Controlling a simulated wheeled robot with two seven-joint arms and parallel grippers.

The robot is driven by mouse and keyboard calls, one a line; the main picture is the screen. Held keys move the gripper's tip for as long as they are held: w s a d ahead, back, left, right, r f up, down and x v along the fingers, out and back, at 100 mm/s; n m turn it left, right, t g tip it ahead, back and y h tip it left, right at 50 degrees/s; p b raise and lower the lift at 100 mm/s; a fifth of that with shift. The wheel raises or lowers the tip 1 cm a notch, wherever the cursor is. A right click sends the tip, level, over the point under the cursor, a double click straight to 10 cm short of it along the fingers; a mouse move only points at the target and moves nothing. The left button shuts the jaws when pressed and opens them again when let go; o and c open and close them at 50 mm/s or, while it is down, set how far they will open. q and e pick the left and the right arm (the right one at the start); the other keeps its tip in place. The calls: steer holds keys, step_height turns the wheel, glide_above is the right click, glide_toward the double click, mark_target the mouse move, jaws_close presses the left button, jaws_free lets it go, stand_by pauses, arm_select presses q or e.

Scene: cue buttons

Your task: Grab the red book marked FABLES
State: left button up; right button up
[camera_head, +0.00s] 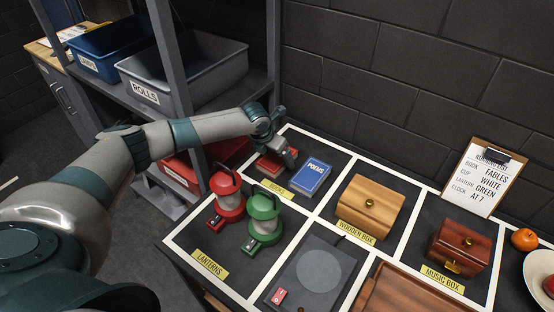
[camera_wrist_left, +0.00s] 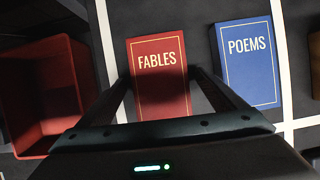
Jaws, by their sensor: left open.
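The red book marked FABLES (camera_wrist_left: 160,82) lies flat in the books section, left of the blue book marked POEMS (camera_wrist_left: 248,62). In the head view the red book (camera_head: 270,164) is partly hidden by my left gripper (camera_head: 287,162), which is over it. In the left wrist view my open left gripper (camera_wrist_left: 158,75) has one finger along each side of the red book's lower part. I cannot tell whether the fingers touch it. The blue book (camera_head: 311,176) lies flat just to the right. My right gripper is not in view.
A red lantern (camera_head: 228,202) and a green lantern (camera_head: 263,222) stand in front of the books. A red bin (camera_wrist_left: 40,95) is left of the red book. A wooden box (camera_head: 369,208) is to the right. Shelf posts and grey and blue bins are beside my left arm.

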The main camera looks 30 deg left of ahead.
mark_target(278, 158)
arm_select(q)
steer(key=c, duration=1.3)
steer(key=shift+r, duration=0.15)
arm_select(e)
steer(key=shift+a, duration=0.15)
